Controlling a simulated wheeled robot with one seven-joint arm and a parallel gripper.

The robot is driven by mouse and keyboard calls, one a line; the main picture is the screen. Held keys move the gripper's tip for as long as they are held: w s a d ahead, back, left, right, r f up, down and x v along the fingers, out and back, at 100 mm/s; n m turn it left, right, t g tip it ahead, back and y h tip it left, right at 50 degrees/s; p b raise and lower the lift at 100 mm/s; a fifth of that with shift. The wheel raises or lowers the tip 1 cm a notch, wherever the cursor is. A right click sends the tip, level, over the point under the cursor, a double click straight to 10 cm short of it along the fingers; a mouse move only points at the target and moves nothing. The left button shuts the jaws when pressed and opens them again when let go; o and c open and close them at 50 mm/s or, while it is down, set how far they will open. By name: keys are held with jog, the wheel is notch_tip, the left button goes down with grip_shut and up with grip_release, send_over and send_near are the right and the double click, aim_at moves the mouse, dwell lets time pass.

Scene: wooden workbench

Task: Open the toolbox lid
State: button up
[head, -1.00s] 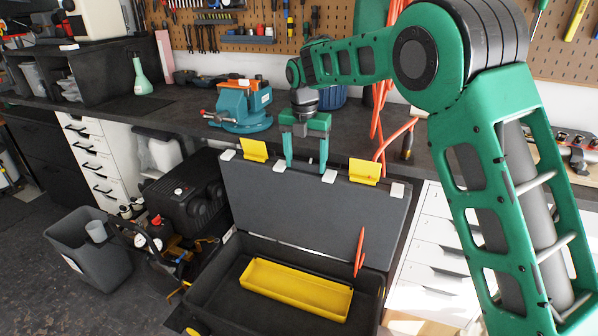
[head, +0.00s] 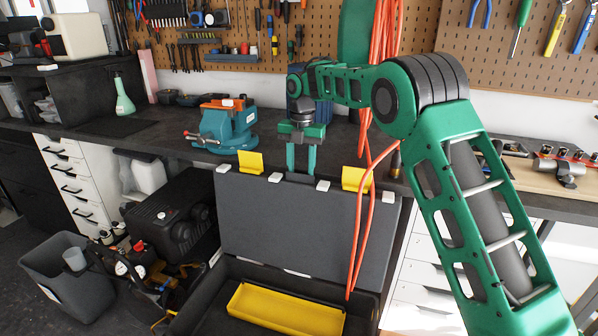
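The toolbox (head: 205,318) stands on the floor in front of the bench, with a yellow tray (head: 285,311) inside it. Its dark grey lid (head: 285,229) stands raised, close to upright, with its inner face towards me. Yellow latches (head: 250,163) and white tabs show along the lid's top edge. My gripper (head: 301,170) points down at the middle of that top edge, with its two green fingers apart. The fingertips are at or just behind the edge; I cannot tell whether they touch the lid.
The workbench (head: 165,137) runs behind the lid and carries a blue vise (head: 226,126). Orange cords (head: 367,210) hang in front of the lid's right part. A grey bin (head: 68,285) and a black compressor (head: 175,220) stand left of the toolbox. White drawers (head: 425,272) stand to its right.

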jog(key=o, duration=1.1)
jog(key=shift+d, duration=0.2)
notch_tip(320, 180, up, 11)
jog(key=shift+w+f, duration=0.15)
jog(key=shift+w, duration=0.05)
